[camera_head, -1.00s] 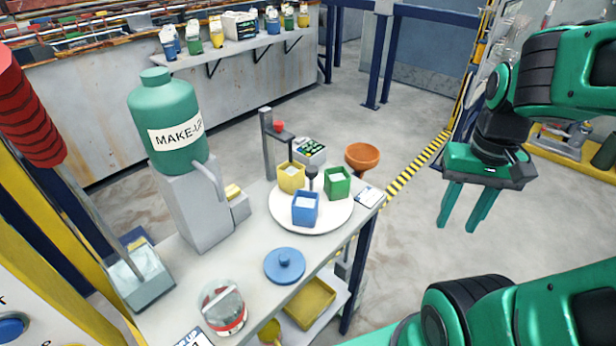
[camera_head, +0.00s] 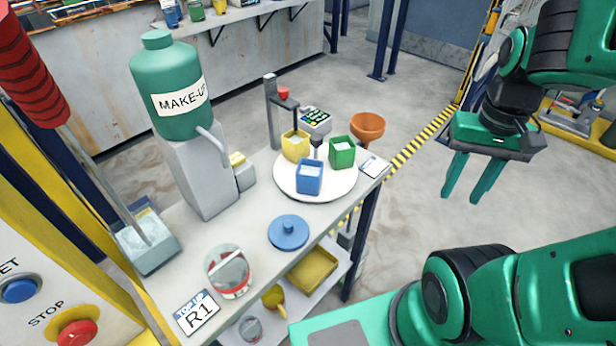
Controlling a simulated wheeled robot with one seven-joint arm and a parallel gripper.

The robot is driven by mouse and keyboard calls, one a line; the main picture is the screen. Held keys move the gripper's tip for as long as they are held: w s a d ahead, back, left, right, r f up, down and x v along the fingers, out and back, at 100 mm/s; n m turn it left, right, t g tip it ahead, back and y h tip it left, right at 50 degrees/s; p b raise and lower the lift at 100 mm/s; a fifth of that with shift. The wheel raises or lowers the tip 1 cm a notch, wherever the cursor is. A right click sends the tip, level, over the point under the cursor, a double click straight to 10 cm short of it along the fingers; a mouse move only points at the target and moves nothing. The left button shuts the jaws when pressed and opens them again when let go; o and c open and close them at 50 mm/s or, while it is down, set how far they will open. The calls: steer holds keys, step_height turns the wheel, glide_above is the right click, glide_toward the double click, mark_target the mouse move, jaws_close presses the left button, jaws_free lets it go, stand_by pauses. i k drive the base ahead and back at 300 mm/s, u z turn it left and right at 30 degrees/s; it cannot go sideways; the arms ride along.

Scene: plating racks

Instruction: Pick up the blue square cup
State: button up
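The blue square cup (camera_head: 309,178) stands upright on a round white plate (camera_head: 335,193) on the bench, with pale contents showing inside. A yellow square cup (camera_head: 294,146) stands behind it to the left, and a green square cup (camera_head: 342,153) behind it to the right, both on the same plate. My gripper (camera_head: 466,192) is open and empty, fingers pointing down, well to the right of the cup and past the bench's right edge.
A green make-up bottle (camera_head: 166,88) on a grey stand is at the left. A grey post (camera_head: 272,110) rises behind the cups; an orange bowl (camera_head: 367,127) is beyond the plate. A blue round lid (camera_head: 289,232) and a glass jar (camera_head: 228,268) lie nearer. Floor right of the bench is clear.

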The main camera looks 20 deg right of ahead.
mark_target(309, 172)
steer(key=z, duration=1.6)
steer(key=k, duration=0.75)
steer(key=u, duration=0.85)
